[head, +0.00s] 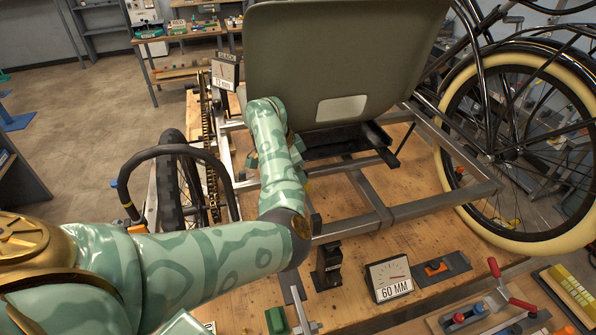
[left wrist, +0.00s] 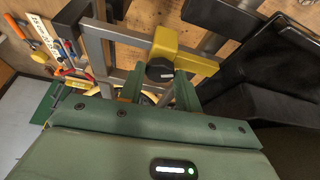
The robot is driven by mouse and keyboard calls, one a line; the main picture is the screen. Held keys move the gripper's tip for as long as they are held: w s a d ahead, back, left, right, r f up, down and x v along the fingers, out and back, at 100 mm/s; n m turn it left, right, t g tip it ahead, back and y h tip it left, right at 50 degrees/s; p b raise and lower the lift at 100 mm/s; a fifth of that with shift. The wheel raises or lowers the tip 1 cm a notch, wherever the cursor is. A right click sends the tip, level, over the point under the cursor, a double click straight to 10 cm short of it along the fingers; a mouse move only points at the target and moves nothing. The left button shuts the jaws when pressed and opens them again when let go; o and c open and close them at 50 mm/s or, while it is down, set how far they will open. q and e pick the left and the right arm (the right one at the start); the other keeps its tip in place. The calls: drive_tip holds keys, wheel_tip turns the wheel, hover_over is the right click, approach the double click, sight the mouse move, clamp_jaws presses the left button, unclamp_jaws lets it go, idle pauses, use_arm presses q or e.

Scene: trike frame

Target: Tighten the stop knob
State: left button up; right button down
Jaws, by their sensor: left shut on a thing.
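The stop knob (left wrist: 160,70) is black and faceted, with a small pale mark on its side. It sits at a yellow stop bracket (left wrist: 185,48) on the grey metal frame in the left wrist view. My left gripper (left wrist: 159,84) has its two green fingers on either side of the knob, shut on it. In the head view my left forearm hides the knob and most of the gripper; only green edges of the gripper (head: 296,150) show beside the arm. My right gripper is not in view.
The trike's metal frame (head: 450,200) lies over the wooden bench, with a large grey-green seat panel (head: 340,60) standing close behind my wrist. A cream-tyred wheel (head: 450,205) is at right.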

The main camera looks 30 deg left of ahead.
use_arm(q)
drive_tip(key=shift+m, duration=0.3)
drive_tip(key=shift+f, duration=0.1)
drive_tip(key=o, duration=1)
drive_tip(key=shift+c, duration=0.2)
